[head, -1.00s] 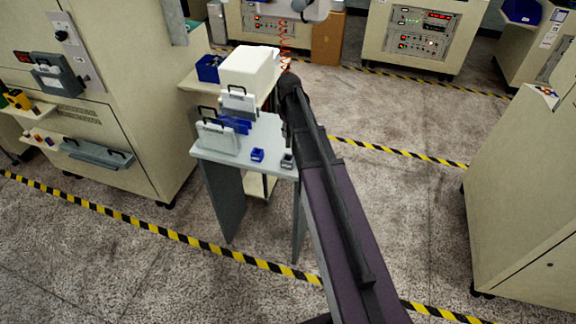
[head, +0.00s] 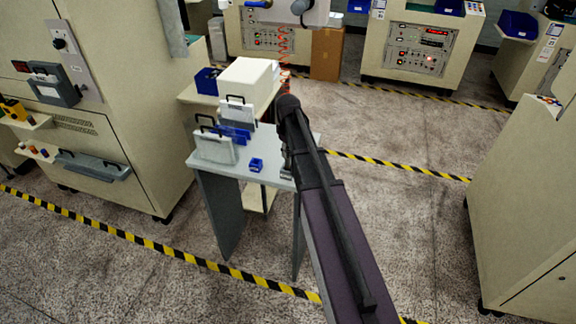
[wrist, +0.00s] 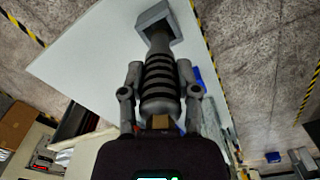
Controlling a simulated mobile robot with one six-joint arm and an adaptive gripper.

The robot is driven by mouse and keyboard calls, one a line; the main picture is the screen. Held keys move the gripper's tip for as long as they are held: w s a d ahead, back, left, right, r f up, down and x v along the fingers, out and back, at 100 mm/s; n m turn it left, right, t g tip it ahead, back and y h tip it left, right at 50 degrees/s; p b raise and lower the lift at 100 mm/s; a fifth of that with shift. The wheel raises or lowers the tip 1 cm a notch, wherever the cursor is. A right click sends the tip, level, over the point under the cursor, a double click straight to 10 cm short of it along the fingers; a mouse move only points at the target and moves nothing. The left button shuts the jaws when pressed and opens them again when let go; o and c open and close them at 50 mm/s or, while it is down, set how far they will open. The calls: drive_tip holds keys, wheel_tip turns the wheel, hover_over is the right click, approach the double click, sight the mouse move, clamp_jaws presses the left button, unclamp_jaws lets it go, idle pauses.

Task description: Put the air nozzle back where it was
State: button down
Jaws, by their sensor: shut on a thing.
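The air nozzle seems to be the grey, dark-banded ribbed piece (wrist: 160,85) in the wrist view. My gripper (wrist: 160,70) has a finger on each side of it and is shut on it. The nozzle's narrow far end meets a square grey holder (wrist: 155,16) near the edge of the pale table; how far it is inside is unclear. In the head view the small grey holder (head: 287,173) shows at the table's right front. There my gripper (head: 287,150) is mostly hidden by my arm, and the nozzle cannot be made out.
A cream box (head: 245,80) stands behind. A red coiled hose (head: 284,48) hangs at the back. Open floor lies to the right.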

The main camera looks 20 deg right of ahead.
sight(288, 167)
drive_tip(key=shift+f, duration=0.45)
drive_tip(key=shift+f+b, duration=1.9)
drive_tip(key=shift+b, duration=0.15)
drive_tip(key=shift+f, duration=0.1)
drive_tip(key=shift+c, duration=1.7)
unclamp_jaws()
drive_tip(key=shift+r, duration=0.2)
wheel_tip(288, 167, up, 12)
drive_tip(key=p, duration=1.2)
drive_tip(key=shift+s, duration=0.1)
